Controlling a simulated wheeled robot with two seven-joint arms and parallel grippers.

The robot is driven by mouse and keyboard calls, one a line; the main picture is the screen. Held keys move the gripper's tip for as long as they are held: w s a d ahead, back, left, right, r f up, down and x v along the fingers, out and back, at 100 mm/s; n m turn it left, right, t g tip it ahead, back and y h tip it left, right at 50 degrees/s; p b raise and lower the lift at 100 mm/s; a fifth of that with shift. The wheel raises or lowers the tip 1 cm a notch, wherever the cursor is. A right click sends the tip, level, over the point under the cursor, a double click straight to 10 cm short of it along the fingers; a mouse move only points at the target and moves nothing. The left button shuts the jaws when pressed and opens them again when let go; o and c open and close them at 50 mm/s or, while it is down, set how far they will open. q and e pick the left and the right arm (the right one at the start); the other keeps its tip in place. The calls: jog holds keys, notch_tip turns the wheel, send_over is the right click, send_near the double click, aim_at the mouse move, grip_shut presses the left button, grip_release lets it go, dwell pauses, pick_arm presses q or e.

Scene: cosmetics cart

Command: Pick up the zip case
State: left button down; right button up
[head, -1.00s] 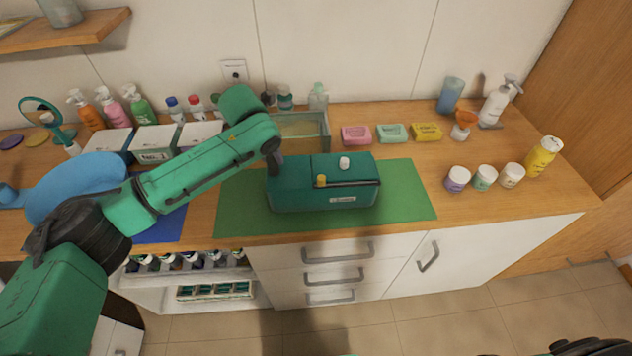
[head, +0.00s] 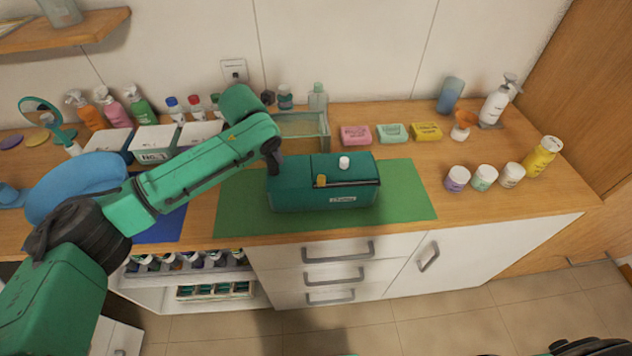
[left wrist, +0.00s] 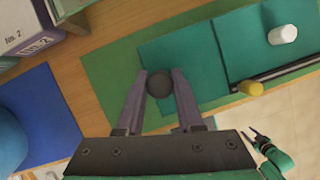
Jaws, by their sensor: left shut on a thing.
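The teal zip case (head: 322,195) lies on the green mat (head: 408,204) on the counter. It has a dark zip strip, a yellow piece and a small white cylinder on top. The case also shows in the left wrist view (left wrist: 190,60). My left gripper (head: 276,168) is at the case's left end. In the left wrist view its fingers (left wrist: 159,82) are closed on a dark round piece at that end, which seems to belong to the case. My right gripper (left wrist: 252,134) shows small and apart from the case, its fingers seemingly spread.
A glass box (head: 305,128) stands behind the case. Pink, mint and yellow soap bars (head: 392,133) lie to its right rear. Several jars (head: 485,178) and a yellow bottle (head: 543,157) stand farther right. A blue mat (left wrist: 38,118) and labelled boxes (head: 155,145) are on the left.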

pick_arm(q)
jog(key=shift+r, duration=0.1)
jog(key=shift+r+b, duration=0.3)
jog(key=shift+r, duration=0.25)
notch_tip(320, 180, up, 27)
jog(key=b, duration=0.2)
jog(key=shift+b, duration=0.3)
jog(key=shift+f, duration=0.15)
